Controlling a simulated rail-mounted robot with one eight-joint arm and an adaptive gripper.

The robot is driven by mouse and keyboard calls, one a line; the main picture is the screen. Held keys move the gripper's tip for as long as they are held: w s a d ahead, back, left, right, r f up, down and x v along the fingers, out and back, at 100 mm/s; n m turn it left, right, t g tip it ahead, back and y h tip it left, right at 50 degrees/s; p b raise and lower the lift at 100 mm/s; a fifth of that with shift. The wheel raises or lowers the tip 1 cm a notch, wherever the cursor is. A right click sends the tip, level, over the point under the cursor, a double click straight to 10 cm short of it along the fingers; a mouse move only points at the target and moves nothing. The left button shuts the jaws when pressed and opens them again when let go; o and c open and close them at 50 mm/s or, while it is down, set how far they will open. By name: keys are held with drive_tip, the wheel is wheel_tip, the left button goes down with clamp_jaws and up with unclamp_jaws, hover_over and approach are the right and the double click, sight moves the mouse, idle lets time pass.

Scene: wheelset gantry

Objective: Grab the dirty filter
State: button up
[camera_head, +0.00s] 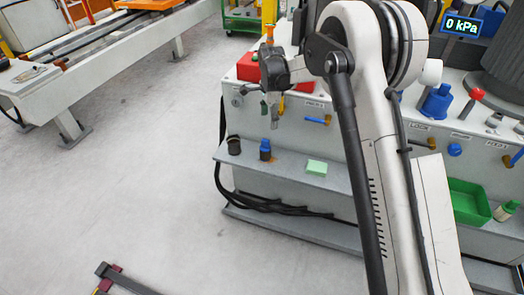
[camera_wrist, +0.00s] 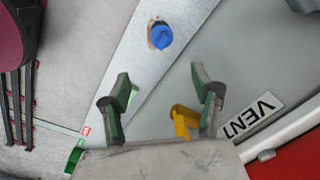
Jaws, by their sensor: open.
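A small blue cylindrical part (camera_head: 265,150) stands on the grey shelf, with a brown stain at its base. It also shows in the wrist view (camera_wrist: 161,36), ahead of my fingertips. A dark cylindrical part (camera_head: 234,145) stands to its left on the shelf. No label tells which is the dirty filter; the brown stain is by the blue part. My gripper (camera_head: 269,112) hangs above the shelf, in front of the bench's front panel. In the wrist view my gripper (camera_wrist: 162,97) has its green-tipped fingers wide apart, with nothing between them.
A yellow valve handle (camera_wrist: 183,121) is close to my right finger in the wrist view, near a VENT label (camera_wrist: 256,116). A pale green block (camera_head: 316,167) lies on the shelf. Black hoses (camera_head: 275,205) run below it. A green tray (camera_head: 466,201) is at right. Open floor lies left.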

drive_tip(key=m, duration=0.1)
hover_over(266, 143)
drive_tip(key=w, duration=0.1)
wheel_tip(266, 143, down, 5)
drive_tip(key=shift+w+f, duration=0.1)
drive_tip(key=shift+w, duration=0.05)
drive_tip(key=shift+a+f+g, duration=0.1)
drive_tip(key=shift+f+g, duration=0.2)
drive_tip(key=shift+f, duration=0.3)
wheel_tip(266, 143, down, 8)
drive_tip(key=shift+f+b, duration=0.25)
drive_tip(key=shift+b, duration=0.95)
drive_tip(key=shift+s+a+f+b, duration=0.15)
drive_tip(key=shift+f+b, duration=0.8)
drive_tip(key=shift+f, duration=1.65)
drive_tip(key=shift+c, duration=0.4)
drive_tip(key=c, duration=1.2)
drive_tip(key=shift+r, duration=0.15)
